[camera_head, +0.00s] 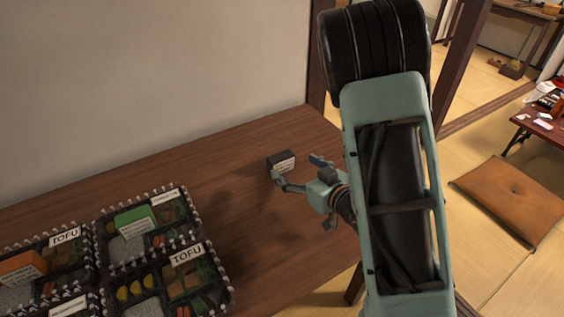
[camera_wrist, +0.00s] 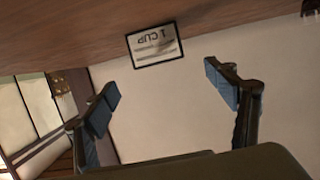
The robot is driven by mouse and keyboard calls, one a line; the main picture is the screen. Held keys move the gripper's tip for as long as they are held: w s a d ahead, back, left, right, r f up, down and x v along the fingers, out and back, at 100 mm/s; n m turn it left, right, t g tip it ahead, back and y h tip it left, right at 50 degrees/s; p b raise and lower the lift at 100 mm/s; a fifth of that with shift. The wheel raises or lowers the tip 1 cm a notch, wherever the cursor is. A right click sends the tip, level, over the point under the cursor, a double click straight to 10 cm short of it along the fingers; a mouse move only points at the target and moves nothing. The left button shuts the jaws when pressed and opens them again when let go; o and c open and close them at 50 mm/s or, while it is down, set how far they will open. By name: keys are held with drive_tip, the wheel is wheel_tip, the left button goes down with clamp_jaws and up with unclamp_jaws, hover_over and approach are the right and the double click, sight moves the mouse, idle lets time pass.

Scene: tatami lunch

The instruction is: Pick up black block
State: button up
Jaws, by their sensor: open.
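The black block (camera_head: 281,160) stands on the brown wooden table near its back edge and the wall, with a white label on its front face. In the wrist view the black block (camera_wrist: 155,45) shows upside down, its label reading "1 CUP". My gripper (camera_head: 297,172) is open, its fingers reaching over the table toward the block from the front right. In the head view one finger appears very close to the block; I cannot tell if it touches. In the wrist view my gripper (camera_wrist: 165,88) has its two blue-padded fingertips apart, and the block appears beyond the gap between them.
Several black bento boxes (camera_head: 188,284) with food, "TOFU" labels, a green block (camera_head: 135,219) and an orange block (camera_head: 22,267) fill the table's left end. The wall (camera_head: 150,90) rises behind the table. The wooden tabletop (camera_head: 255,215) between boxes and gripper is clear.

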sight(281, 156)
drive_tip(key=x, duration=0.8)
drive_tip(key=shift+w+a+f+b, duration=0.15)
drive_tip(key=shift+w+f+b, duration=0.1)
drive_tip(key=shift+f+b, duration=0.05)
drive_tip(key=c, duration=1.2)
drive_tip(key=shift+r, duration=0.1)
drive_tip(key=shift+c, duration=0.2)
drive_tip(key=shift+r, duration=0.55)
wheel_tip(281, 156, up, 2)
drive_tip(key=shift+r+p, duration=0.25)
drive_tip(key=shift+p, duration=0.25)
drive_tip(key=s+a+r+p, duration=0.2)
drive_tip(key=s+r+p, duration=0.6)
drive_tip(key=p, duration=1)
drive_tip(key=s, duration=0.3)
drive_tip(key=shift+s+a+r, duration=0.2)
drive_tip(key=shift+s+r, duration=0.05)
drive_tip(key=shift+s, duration=0.05)
